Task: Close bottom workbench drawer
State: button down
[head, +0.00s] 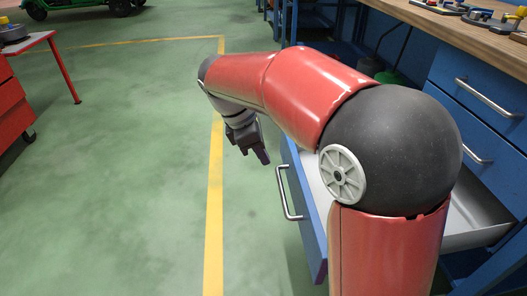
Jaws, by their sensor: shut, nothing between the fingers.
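The bottom workbench drawer (303,215) is pulled out of the blue workbench at right. Its blue front, long metal handle (284,194) and pale metal side (476,226) show. My arm hides much of its inside. My gripper (257,156) is shut and empty. In the picture it appears just left of the drawer front and above the handle, with a small gap; how far apart they are in depth I cannot tell.
Two upper drawers (476,99) are shut below the wooden worktop (474,38), where tools lie. A red cart (12,106) and red-legged table (66,75) stand at left. The green floor (120,190) with yellow lines is clear between.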

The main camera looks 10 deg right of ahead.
aim_at(296, 184)
jog(key=d+f+b, duration=0.1)
jog(key=d+f, duration=0.4)
jog(key=shift+d+f+b, duration=0.25)
jog(key=shift+f+b, duration=0.1)
jog(key=shift+b, duration=0.05)
jog(key=shift+d, duration=0.4)
jog(key=shift+d, duration=0.1)
